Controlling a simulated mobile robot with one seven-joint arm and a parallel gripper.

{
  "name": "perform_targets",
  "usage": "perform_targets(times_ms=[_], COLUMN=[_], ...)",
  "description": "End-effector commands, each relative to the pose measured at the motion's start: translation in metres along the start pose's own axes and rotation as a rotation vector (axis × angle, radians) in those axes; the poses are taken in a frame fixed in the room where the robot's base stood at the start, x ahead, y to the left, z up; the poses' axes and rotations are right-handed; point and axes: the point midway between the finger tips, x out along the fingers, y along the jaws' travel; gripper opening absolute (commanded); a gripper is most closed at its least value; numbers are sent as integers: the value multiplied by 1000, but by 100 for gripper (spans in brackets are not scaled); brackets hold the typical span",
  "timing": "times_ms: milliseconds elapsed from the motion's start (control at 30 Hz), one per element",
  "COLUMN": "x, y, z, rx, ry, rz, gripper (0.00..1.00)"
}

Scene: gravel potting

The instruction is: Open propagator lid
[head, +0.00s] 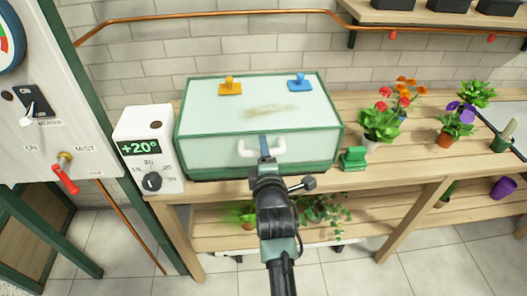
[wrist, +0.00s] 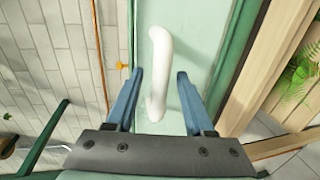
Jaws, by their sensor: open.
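The propagator (head: 258,152) is a pale box with green edges on the wooden bench, and its lid (head: 262,108) is shut. A white handle (head: 278,147) is on its front face. Yellow (head: 230,87) and blue (head: 299,82) knobs sit on the lid's top. My gripper (head: 264,147) is in front of the handle. In the wrist view my gripper (wrist: 161,88) is open, with a blue finger on each side of the white handle (wrist: 158,70). I cannot tell whether either finger touches the handle. My gripper hides part of the handle in the head view.
A white thermostat box (head: 149,148) reading +20° stands left of the propagator. A small green object (head: 353,158) is close to its right, with potted flowers (head: 381,120) beyond. A brick wall rises behind. A lower shelf (head: 380,225) holds plants.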

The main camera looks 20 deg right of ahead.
Motion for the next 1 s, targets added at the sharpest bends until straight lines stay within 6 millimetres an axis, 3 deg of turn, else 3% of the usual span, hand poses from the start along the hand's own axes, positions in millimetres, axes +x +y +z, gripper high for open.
perform_targets(times_ms=[233,533,1000], x=[0,0,0], y=[0,0,0], z=[0,0,0], rx=[0,0,0], ry=[0,0,0], rz=[0,0,-1], gripper=[51,0,0])
